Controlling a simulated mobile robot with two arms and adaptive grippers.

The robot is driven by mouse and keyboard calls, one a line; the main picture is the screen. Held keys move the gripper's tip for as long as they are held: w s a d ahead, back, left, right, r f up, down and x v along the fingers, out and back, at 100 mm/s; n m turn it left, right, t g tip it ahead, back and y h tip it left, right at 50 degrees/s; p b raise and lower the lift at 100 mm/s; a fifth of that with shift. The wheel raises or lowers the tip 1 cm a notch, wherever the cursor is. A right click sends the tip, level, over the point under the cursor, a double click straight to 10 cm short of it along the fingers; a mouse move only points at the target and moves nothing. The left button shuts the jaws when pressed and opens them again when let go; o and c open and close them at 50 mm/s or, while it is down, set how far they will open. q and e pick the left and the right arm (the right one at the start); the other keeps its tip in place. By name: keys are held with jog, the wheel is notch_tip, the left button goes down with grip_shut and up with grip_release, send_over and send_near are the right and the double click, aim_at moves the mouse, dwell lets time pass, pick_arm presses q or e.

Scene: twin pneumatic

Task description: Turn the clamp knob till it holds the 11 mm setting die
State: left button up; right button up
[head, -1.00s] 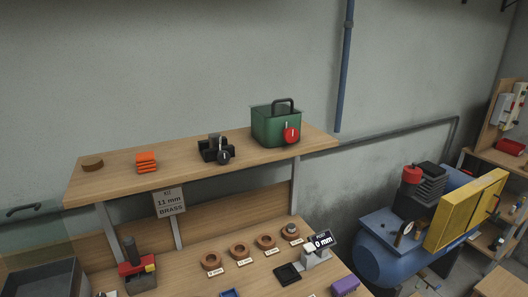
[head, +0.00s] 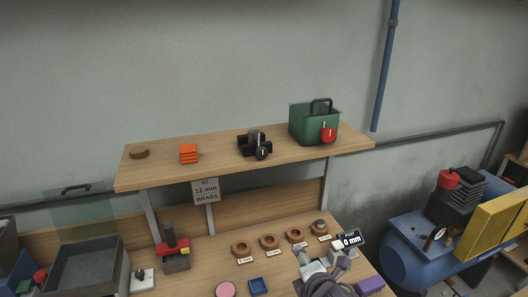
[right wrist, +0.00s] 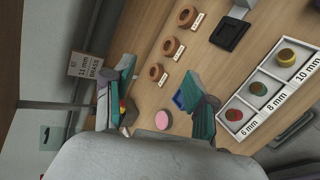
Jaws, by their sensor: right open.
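A black clamp-like block (head: 247,144) with a round black knob (head: 263,153) stands on the raised shelf. I cannot tell whether it holds a die. Several brown ring-shaped dies (head: 269,241) stand in a row on the bench, one with a grey piece in it (head: 319,227); their labels are too small to read in the head view. Rings also show in the right wrist view (right wrist: 173,47). My right gripper (head: 316,272) is low over the front of the bench, well below the shelf. In the right wrist view its fingers (right wrist: 160,108) are apart and empty. My left gripper is out of view.
A green box (head: 314,125) with a red knob, an orange stack (head: 189,154) and a brown disc (head: 139,152) are on the shelf. A red-topped tool (head: 173,248), blue tray (head: 258,286) and pink disc (head: 225,289) are on the bench.

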jog(key=w+a+r+n+t+y, duration=0.25)
jog(key=r+n, duration=0.65)
jog(key=r, duration=0.5)
jog(key=n+t+y+p, duration=0.1)
jog(key=n+t+p, duration=0.15)
jog(key=n, duration=0.45)
send_near(263, 154)
jog(key=p+x, duration=0.3)
jog(key=x, duration=0.5)
jog(key=shift+w+a+r, duration=0.15)
jog(key=shift+w, duration=0.15)
jog(key=shift+w+a, duration=0.1)
jog(key=shift+w, duration=0.35)
grip_shut()
jog(key=shift+m, duration=1.2)
